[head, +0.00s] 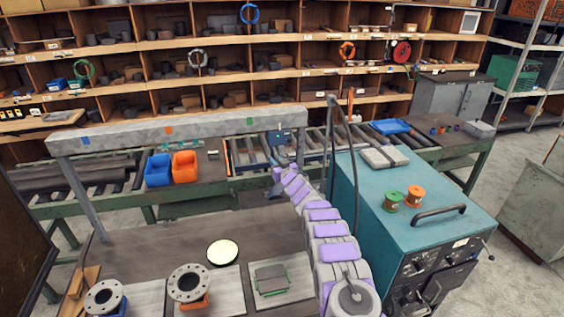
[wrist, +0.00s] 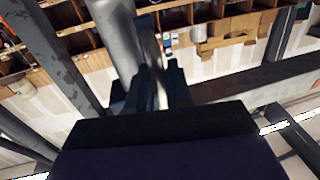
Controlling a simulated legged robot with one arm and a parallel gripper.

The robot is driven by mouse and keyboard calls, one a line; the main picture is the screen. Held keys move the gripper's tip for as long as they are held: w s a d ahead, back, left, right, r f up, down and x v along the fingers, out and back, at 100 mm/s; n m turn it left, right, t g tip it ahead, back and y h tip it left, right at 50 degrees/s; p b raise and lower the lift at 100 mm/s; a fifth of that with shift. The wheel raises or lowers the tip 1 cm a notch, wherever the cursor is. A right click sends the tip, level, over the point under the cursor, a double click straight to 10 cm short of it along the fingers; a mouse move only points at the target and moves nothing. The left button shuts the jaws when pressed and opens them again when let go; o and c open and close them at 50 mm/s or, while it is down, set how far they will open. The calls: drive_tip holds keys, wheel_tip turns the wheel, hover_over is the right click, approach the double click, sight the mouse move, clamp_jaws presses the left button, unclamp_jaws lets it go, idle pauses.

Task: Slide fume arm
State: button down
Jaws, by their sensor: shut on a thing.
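Two flanged pipe pieces (head: 189,283) (head: 104,297) and a pale disc (head: 222,252) are on the bench. A teal welding machine (head: 400,200) with two spools stands close right of my arm. Blue (head: 158,170) and orange bins (head: 185,167) sit behind, before wooden shelves.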

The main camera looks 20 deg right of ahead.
drive_tip(key=c, duration=1.5)
unclamp_jaws()
drive_tip(key=shift+r, duration=0.2)
drive_tip(key=shift+o, duration=0.7)
drive_tip(key=shift+d+f, duration=0.1)
drive_tip(key=shift+o, duration=0.7)
drive_tip(key=shift+d+f, duration=0.1)
drive_tip(key=shift+d, duration=1.75)
drive_tip(key=b, duration=0.1)
approach(279, 154)
drive_tip(key=shift+s, duration=0.75)
drive_tip(key=s+d+b, duration=0.1)
drive_tip(key=s+d, duration=0.1)
drive_tip(key=s, duration=0.9)
drive_tip(key=shift+d, duration=0.4)
drive_tip(key=shift+f, duration=0.1)
drive_tip(key=shift+b, duration=0.35)
